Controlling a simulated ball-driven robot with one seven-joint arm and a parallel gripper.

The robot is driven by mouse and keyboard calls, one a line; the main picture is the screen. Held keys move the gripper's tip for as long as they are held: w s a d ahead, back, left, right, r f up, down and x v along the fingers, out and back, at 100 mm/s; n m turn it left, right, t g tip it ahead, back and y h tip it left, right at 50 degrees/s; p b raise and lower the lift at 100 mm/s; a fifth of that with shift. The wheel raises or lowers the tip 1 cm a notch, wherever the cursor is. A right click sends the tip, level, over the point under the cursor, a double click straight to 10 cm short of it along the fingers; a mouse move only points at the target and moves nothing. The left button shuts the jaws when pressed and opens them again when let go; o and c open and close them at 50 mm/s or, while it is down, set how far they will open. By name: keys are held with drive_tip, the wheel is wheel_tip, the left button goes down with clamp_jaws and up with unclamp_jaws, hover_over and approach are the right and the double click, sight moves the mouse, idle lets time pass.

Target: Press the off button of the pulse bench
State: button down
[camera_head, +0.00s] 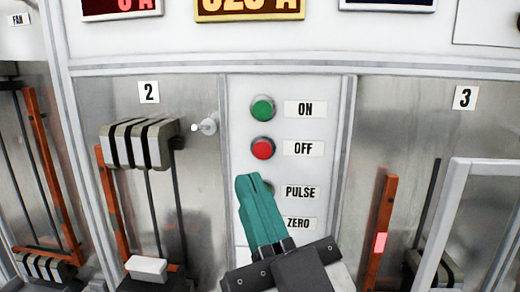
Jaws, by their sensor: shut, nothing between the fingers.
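The off button is a round red button (262,149) with an "OFF" label (303,149) to its right, on a white control panel. A green button (263,109) labelled "ON" sits above it. My gripper (254,180) has teal fingers closed together, with nothing between them. Its tips appear just below the red button in the picture; I cannot tell how far they are from the panel. The gripper covers most of the button beside the "PULSE" label (301,192) and hides whatever is beside the "ZERO" label (299,223).
A small toggle lever (205,126) sticks out left of the buttons. Bay 3 (464,98) on the right has a pale frame (447,200) standing forward. Lit displays (248,8) run along the top.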

drive_tip(key=shift+w+d, duration=0.15)
drive_tip(key=shift+w, duration=2)
drive_tip(key=shift+w+d, duration=0.1)
drive_tip(key=shift+w, duration=2.05)
drive_tip(key=shift+w, duration=0.4)
drive_tip(key=shift+w, duration=0.5)
drive_tip(key=shift+s, duration=0.95)
drive_tip(key=s, duration=0.5)
drive_tip(key=shift+a, duration=0.1)
